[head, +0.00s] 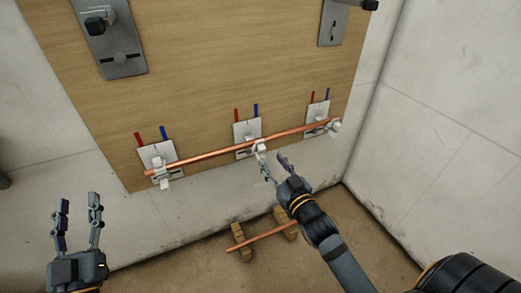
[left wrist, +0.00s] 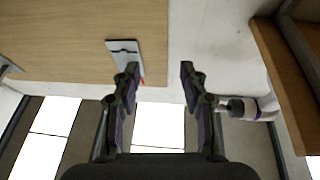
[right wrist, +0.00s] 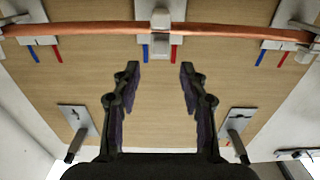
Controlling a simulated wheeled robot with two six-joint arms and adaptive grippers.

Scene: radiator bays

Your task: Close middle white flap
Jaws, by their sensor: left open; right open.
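The middle white flap (head: 260,148) is on the middle white bracket (head: 247,131), at the copper pipe (head: 205,153) on the wooden board. It projects at the pipe's lower side; its exact angle is hard to tell. In the right wrist view the flap (right wrist: 160,18) shows beyond the pipe (right wrist: 90,29), straight ahead of the fingers. My right gripper (head: 275,167) is open and empty, just below the flap in the head view and apparently apart from it. My left gripper (head: 79,205) is open and empty at the lower left, away from the brackets.
Similar white brackets hold the pipe at the left (head: 158,160) and right (head: 318,117). Grey plates with dark handles (head: 122,62) are higher on the board. Another copper pipe (head: 262,236) rests on wooden blocks on the floor. A wall (head: 450,130) stands at the right.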

